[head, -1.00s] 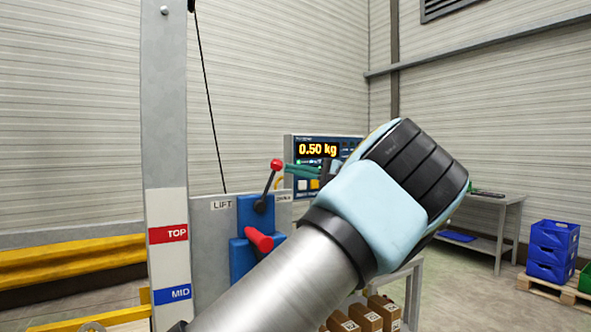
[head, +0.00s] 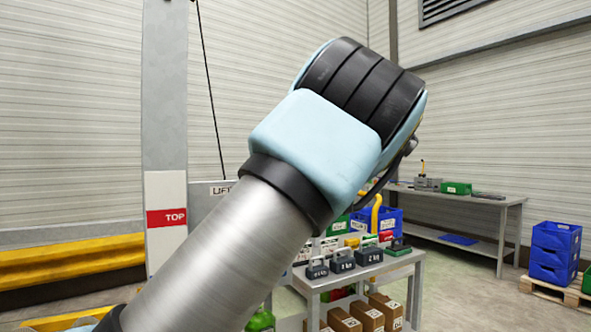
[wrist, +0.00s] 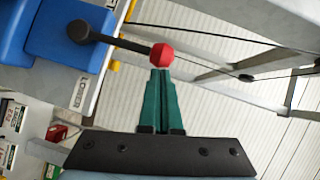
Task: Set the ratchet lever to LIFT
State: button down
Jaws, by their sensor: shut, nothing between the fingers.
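In the wrist view the ratchet lever is a black rod (wrist: 112,42) with a red ball knob (wrist: 162,55), coming out of a blue housing (wrist: 50,30). In the head view my arm hides the lever, the housing and my fingers. Part of the LIFT label (head: 221,190) shows left of my arm.
A table (head: 375,268) with several weights is at lower right. A workbench (head: 470,200) and blue crates (head: 553,248) stand farther right. A cable hangs behind my arm.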

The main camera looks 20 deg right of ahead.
jog(key=shift+s+a+r+n+g+h+b, duration=0.1)
jog(key=shift+a+n+g+h+b, duration=0.3)
jog(key=shift+a+b, duration=0.6)
jog(key=shift+s+a+n+g+h+b, duration=0.1)
jog(key=shift+a+n+h+b, duration=0.35)
jog(key=shift+a+n+b, duration=0.55)
jog(key=shift+s+a+r+n+g+h+b, duration=0.1)
jog(key=shift+a+n+g+h+b, duration=0.25)
jog(key=shift+a+b, duration=0.7)
jog(key=shift+d, duration=0.1)
jog(key=shift+r, duration=0.1)
